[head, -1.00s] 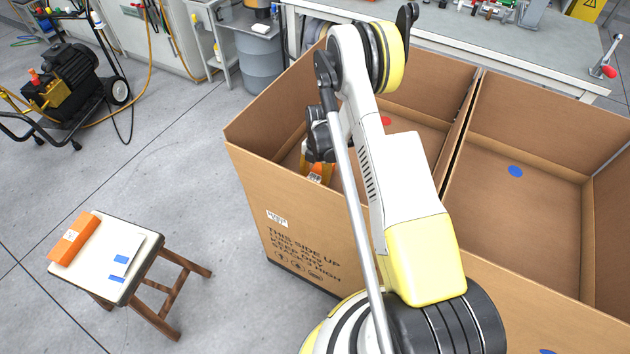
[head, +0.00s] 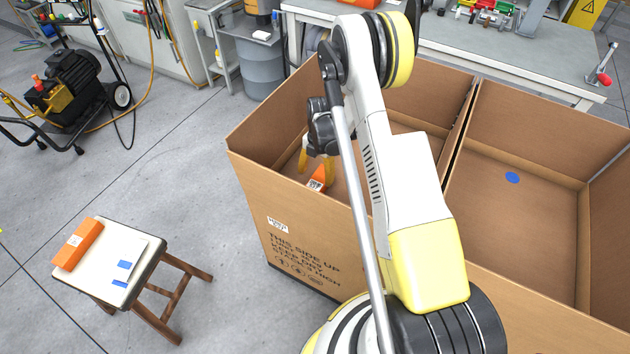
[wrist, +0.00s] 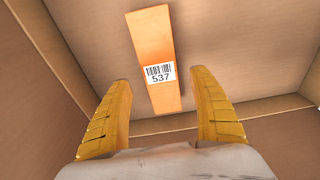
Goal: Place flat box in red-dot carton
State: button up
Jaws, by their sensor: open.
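An orange flat box (wrist: 155,45) with a white barcode label reading 537 lies inside the left carton (head: 262,172). It also shows in the head view (head: 319,179), partly hidden by the carton's near wall. My gripper (head: 316,166) is inside that carton. In the wrist view its yellow fingers (wrist: 160,85) are wide apart, with the box beyond and between their tips, not gripped. The carton's red dot is hidden behind my arm in the head view now. A second orange box (head: 78,243) lies on a stool.
The right carton (head: 560,135) has a blue dot on its floor and adjoins the left one. The stool (head: 140,262) also bears a white item with blue marks. A workbench (head: 500,55) stands behind the cartons. The floor between stool and cartons is clear.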

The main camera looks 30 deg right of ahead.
notch_tip(320, 180, up, 7)
jog(key=p, duration=0.2)
notch_tip(320, 180, up, 12)
jog(key=m+t, duration=0.1)
jog(key=m, duration=0.4)
send_over(317, 182)
jog(key=a, duration=0.3)
jog(key=s+a+r+m+t+h, duration=0.1)
jog(key=s+a+r+m, duration=0.15)
jog(key=r, duration=0.35)
jog(key=s+a+r+m+t, duration=0.1)
jog(key=s+r+m+t, duration=0.1)
jog(key=s+r+m, duration=0.3)
jog(key=s+a+r+m+t, duration=0.2)
jog(key=s+a+r+m, duration=0.1)
jog(key=s+m, duration=0.3)
jog(key=s+a+r+m+t, duration=0.2)
jog(key=s+r+m, duration=0.3)
jog(key=s, duration=0.4)
jog(key=shift+a+r+m, duration=0.3)
jog(key=shift+a+m, duration=0.25)
jog(key=shift+w, duration=0.1)
